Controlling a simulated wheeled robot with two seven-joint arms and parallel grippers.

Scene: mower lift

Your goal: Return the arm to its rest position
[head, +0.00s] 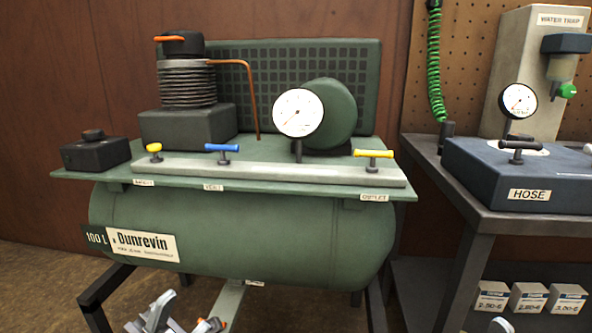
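My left gripper (188,310) shows at the bottom edge, low in front of the compressor. Its two grey fingertips stand apart with nothing visible between them. The rest of the gripper and its arm are cut off by the picture's edge. A small pale tip (501,325) at the bottom right may be part of my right gripper. Too little of it shows to tell its state. The green compressor (240,230) fills the middle of the view, and neither visible gripper part touches its handles.
The compressor carries a blue valve handle (222,147), yellow handles (373,153) and a dial (298,112). A dark bench (470,205) at the right holds a blue HOSE block (520,170) and a water trap stand (525,60). Small boxes (528,297) sit below it.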

